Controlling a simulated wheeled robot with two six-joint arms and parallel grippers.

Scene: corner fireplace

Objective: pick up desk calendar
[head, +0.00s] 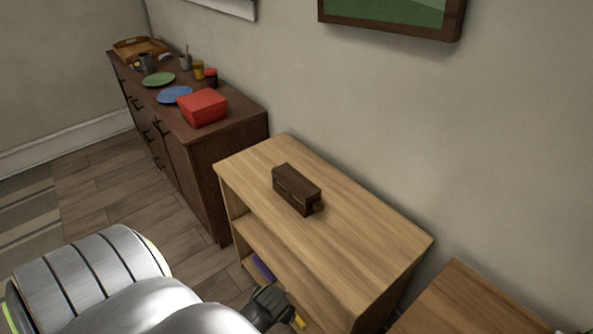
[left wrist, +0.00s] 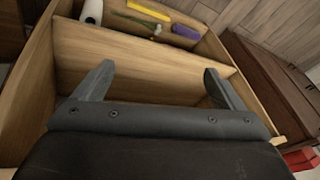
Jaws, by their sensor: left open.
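No thing in view is plainly a desk calendar. A dark brown wooden block-like object (head: 297,190) sits on top of the light wood shelf unit (head: 370,235); I cannot tell whether it is the calendar. My left gripper (head: 285,308) is in front of the unit, below its top, and partly hidden by my arm. In the left wrist view the left gripper (left wrist: 160,78) is open and empty, its fingers pointing into the shelf unit (left wrist: 135,62). My right gripper is not in view.
A purple item (left wrist: 186,32), a yellow item (left wrist: 148,10) and a white cylinder (left wrist: 92,11) lie in a shelf compartment. A dark dresser (head: 225,160) to the left holds a red box (head: 203,107) and plates. The unit's top is mostly clear.

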